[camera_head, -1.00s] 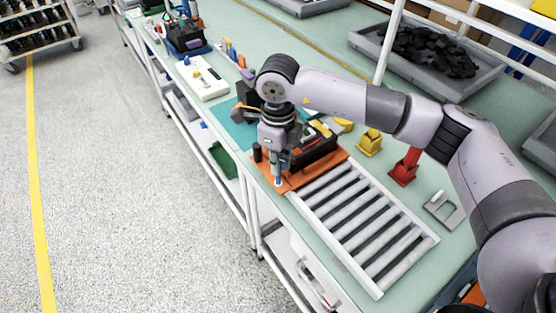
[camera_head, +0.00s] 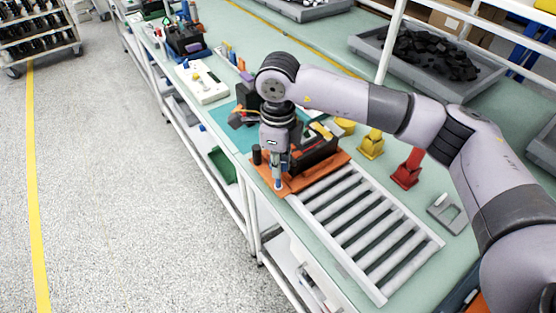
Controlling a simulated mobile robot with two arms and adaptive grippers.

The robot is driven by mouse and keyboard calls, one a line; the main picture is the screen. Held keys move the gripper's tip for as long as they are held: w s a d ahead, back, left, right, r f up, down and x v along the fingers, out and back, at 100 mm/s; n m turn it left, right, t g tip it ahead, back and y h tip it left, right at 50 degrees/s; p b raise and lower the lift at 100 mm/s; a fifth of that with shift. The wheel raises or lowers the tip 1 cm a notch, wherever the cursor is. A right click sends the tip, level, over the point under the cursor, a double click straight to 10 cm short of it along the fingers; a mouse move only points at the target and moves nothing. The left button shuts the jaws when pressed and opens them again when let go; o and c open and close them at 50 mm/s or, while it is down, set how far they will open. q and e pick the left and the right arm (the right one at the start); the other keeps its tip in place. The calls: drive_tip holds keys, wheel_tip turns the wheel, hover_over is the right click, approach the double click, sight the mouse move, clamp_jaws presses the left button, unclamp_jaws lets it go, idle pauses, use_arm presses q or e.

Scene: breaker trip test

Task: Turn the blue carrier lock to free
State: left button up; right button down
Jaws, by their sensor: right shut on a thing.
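My right gripper (camera_head: 279,179) points down at the front left corner of an orange carrier plate (camera_head: 299,182). It is shut on the small blue carrier lock (camera_head: 278,184), of which only a bit of blue shows between and below the fingertips. How far the lock is turned cannot be made out. A dark breaker unit (camera_head: 318,158) sits on the carrier, partly hidden behind my right wrist. A black upright knob (camera_head: 257,155) stands at the left of the carrier. My left gripper is not in view.
A roller conveyor (camera_head: 350,262) lies right in front of the carrier. A yellow stand (camera_head: 371,146), a red stand (camera_head: 407,170) and a grey bracket (camera_head: 446,213) stand behind it. A teal mat (camera_head: 232,136) lies left. A grey bin (camera_head: 470,85) of black parts is at the back.

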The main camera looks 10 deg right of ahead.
drive_tip(key=shift+f+n+b, duration=0.15)
drive_tip(key=shift+n+b, duration=0.15)
drive_tip(key=shift+b, duration=0.15)
drive_tip(key=shift+n+b, duration=0.4)
drive_tip(key=shift+n, duration=0.3)
